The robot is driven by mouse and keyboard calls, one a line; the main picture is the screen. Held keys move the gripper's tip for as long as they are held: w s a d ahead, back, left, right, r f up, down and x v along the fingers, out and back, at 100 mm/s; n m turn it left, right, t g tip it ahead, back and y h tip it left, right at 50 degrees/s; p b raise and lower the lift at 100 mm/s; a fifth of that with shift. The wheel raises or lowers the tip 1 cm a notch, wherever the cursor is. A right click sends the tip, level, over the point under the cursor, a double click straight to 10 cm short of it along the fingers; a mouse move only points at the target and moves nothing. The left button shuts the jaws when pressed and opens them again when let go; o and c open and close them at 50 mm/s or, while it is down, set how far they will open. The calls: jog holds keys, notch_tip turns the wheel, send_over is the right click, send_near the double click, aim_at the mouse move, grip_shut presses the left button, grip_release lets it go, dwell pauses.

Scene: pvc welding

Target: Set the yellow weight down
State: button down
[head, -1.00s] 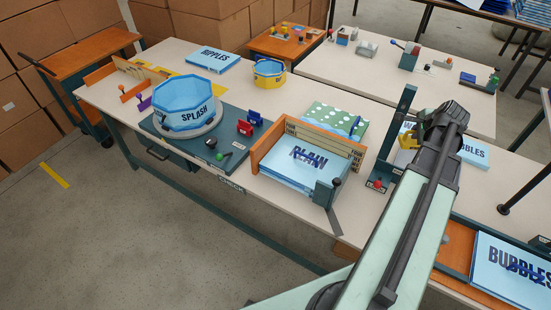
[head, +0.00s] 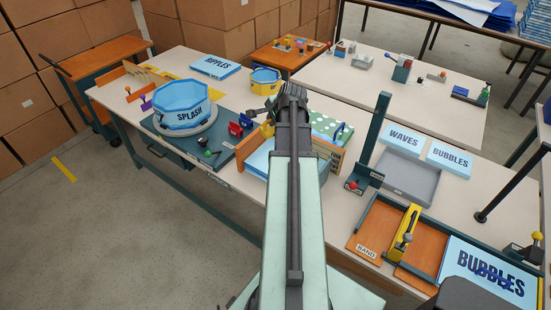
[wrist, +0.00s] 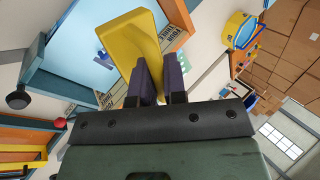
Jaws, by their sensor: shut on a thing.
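My gripper (wrist: 161,85) is shut on the yellow weight (wrist: 133,38), whose slab-like body stands out beyond the fingers in the wrist view. In the head view the weight is mostly hidden by my arm; a small yellow part (head: 267,130) shows beside my gripper (head: 268,118). The weight appears above or near the wood-walled tray (head: 247,153) with the light blue sheet (head: 258,160); the sheet also fills much of the upper left of the wrist view (wrist: 85,45). I cannot tell whether the weight touches the sheet.
The blue SPLASH tub (head: 182,105) stands left of the tray. A green dotted pad (head: 325,127) lies behind it. A dark upright post (head: 372,135) and an empty grey tray (head: 410,178) are to the right. A yellow clamp-like block (head: 404,232) stands on the BAND station.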

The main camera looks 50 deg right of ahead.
notch_tip(320, 180, down, 20)
jog(key=b, duration=1.9)
jog(key=shift+r, duration=0.25)
jog(key=shift+f, duration=0.2)
jog(key=c, duration=1.2)
grip_release()
jog(key=shift+o, duration=0.2)
jog(key=shift+r, duration=0.1)
jog(key=shift+r+p, duration=0.3)
jog(key=shift+p, duration=0.1)
jog(key=p+v, duration=0.9)
jog(key=v, duration=0.2)
jog(key=shift+s+r, duration=0.2)
